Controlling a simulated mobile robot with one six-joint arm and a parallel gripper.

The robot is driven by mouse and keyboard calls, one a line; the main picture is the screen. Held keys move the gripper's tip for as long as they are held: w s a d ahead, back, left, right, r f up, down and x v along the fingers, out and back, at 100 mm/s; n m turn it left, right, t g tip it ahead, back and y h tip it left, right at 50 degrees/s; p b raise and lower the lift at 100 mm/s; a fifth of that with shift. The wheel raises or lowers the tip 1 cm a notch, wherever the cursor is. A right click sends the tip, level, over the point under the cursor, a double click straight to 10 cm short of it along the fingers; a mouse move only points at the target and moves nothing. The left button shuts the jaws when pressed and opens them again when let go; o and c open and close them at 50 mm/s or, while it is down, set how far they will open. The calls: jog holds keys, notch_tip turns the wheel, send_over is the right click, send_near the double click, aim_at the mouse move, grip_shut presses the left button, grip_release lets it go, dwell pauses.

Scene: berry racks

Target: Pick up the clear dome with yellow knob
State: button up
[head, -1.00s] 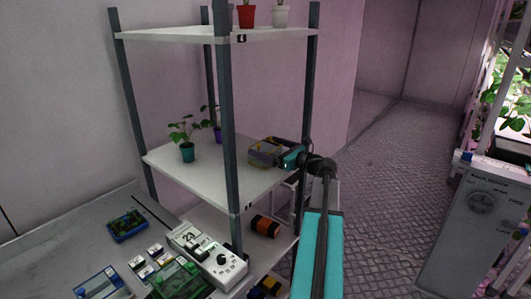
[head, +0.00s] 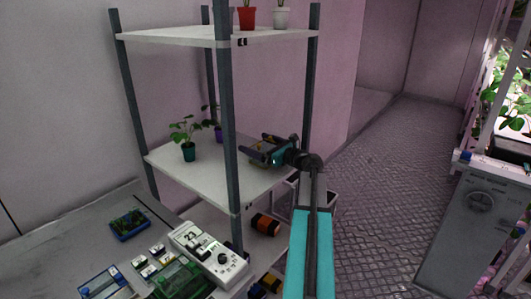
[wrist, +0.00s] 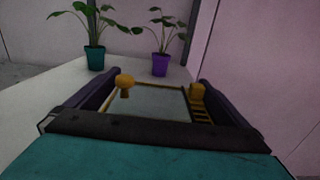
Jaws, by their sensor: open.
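My gripper (head: 256,146) is open over the right part of the middle rack shelf, its fingers pointing left across it. In the wrist view my gripper (wrist: 154,92) has one dark finger on each side. Between and beyond the fingers stands a yellow knob (wrist: 125,81) on a short stem, nearer the left finger. The clear dome under it cannot be made out clearly. A yellow-edged, greyish flat piece (wrist: 155,101) lies between the fingers, with a second yellow block (wrist: 197,92) by the right finger. In the head view only a small yellowish patch (head: 258,158) shows, partly hidden by the gripper.
A teal-potted plant (head: 188,151) and a purple-potted plant (head: 218,132) stand further left on the shelf (head: 190,171). A grey rack post (head: 230,130) rises in front. A bench with devices (head: 205,246) is below left. The floor (head: 385,170) at right is clear.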

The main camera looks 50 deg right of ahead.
jog(key=c, duration=1)
jog(key=shift+r, duration=0.15)
jog(key=shift+r+b, duration=0.55)
jog(key=shift+r, duration=0.85)
jog(key=shift+s+a+r, duration=0.15)
jog(key=shift+s+r, duration=0.05)
jog(key=s+a+b, duration=0.1)
jog(key=s+a, duration=0.1)
jog(key=s, duration=0.2)
jog(key=s+a+r+b, duration=0.1)
jog(key=s+a, duration=0.2)
jog(key=s, duration=0.2)
jog(key=s+a+b, duration=0.1)
jog(key=s+a, duration=0.2)
jog(key=s, duration=0.1)
jog(key=shift+s+r, duration=0.15)
jog(key=shift+r, duration=0.1)
